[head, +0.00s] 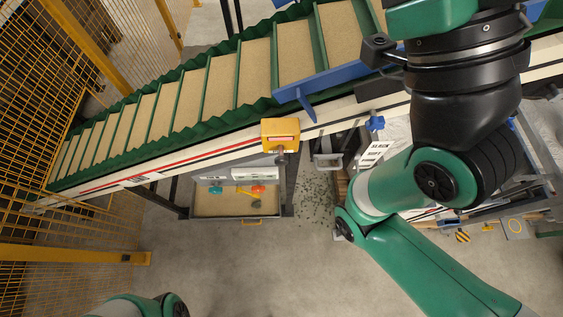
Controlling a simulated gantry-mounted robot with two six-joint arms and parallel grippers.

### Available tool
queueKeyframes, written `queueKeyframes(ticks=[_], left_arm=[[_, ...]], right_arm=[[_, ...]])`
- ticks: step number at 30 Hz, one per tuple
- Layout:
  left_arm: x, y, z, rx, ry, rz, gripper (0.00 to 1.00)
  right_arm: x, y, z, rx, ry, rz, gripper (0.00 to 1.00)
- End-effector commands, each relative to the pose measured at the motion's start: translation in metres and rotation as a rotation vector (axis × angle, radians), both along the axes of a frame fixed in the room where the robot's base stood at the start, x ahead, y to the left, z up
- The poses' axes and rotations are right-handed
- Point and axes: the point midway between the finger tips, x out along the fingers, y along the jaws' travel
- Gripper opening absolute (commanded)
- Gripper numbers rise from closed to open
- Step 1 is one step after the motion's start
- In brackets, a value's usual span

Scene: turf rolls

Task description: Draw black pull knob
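A yellow box (280,132) with a light front panel is mounted on the conveyor's side rail, near the middle of the head view. A small dark knob-like part (281,155) shows just below its lower edge; it is too small to tell whether it is the black pull knob. My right arm fills the right side of the view, and no fingertips of its gripper can be made out. Only a piece of my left arm shows at the bottom left edge; its gripper is out of the picture. Neither arm visibly touches the yellow box.
A sloping conveyor (205,82) with green cleats crosses the top. Below it, an open tray (205,212) holds teal, orange and yellow items. Yellow mesh fencing (30,140) stands left. Scattered dark bits (317,200) lie on the floor. The lower middle floor is clear.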

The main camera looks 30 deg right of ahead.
Motion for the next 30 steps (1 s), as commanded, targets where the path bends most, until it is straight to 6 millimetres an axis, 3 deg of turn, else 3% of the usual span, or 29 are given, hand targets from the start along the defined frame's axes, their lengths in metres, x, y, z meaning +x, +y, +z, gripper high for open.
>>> queueKeyframes(ticks=[6,15,30], left_arm=[[0.0,0.0,0.0,0.0,0.0,0.0,0.5],[0.0,0.0,0.0,0.0,0.0,0.0,0.0],[0.0,0.0,0.0,0.0,0.0,0.0,0.0]], right_arm=[[0.0,0.0,0.0,0.0,0.0,0.0,0.0],[0.0,0.0,0.0,0.0,0.0,0.0,0.0],[0.0,0.0,0.0,0.0,0.0,0.0,0.0]])
